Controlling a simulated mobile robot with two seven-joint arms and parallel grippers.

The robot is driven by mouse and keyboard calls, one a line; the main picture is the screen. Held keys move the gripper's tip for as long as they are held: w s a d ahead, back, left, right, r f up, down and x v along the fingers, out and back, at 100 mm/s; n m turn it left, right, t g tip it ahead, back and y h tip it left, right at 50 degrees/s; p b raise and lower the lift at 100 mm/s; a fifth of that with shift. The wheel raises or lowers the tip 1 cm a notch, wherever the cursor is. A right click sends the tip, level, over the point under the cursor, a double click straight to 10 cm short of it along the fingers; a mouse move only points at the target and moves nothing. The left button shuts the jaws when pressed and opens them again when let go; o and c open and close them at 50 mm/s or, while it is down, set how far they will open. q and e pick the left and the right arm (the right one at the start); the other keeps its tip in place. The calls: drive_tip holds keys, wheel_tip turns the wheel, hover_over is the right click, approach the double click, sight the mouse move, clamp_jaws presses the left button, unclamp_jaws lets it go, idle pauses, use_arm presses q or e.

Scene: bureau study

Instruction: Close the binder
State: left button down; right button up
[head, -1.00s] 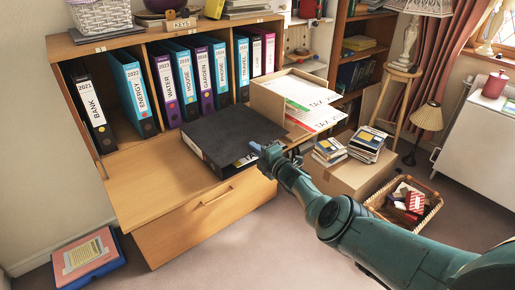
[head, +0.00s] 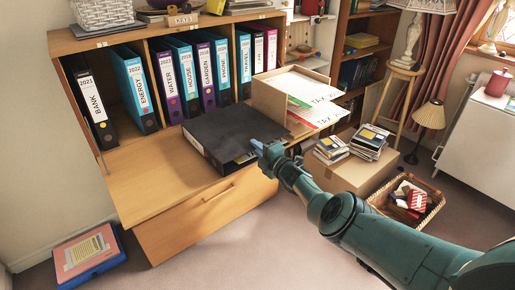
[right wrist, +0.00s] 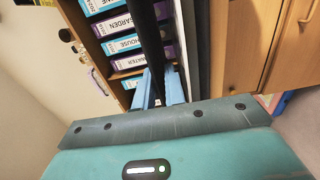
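The black binder (head: 232,132) lies flat on the lowered wooden flap (head: 150,178), its dark cover on top and its labelled spine facing front left. I cannot tell if the cover is fully down. My right gripper (head: 259,147) is at the binder's front right edge, pale blue fingers toward it. In the right wrist view the fingers (right wrist: 158,92) stand apart, with the binder's dark edge (right wrist: 147,35) in front of and partly between them. Whether they touch it is unclear. My left gripper is in neither view.
Several upright binders (head: 130,82) fill the compartments behind. A wooden tray (head: 270,101) with papers (head: 315,95) stands right of the binder. A cardboard box (head: 345,176) with books and a basket (head: 432,203) are on the right. The flap's left part is clear.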

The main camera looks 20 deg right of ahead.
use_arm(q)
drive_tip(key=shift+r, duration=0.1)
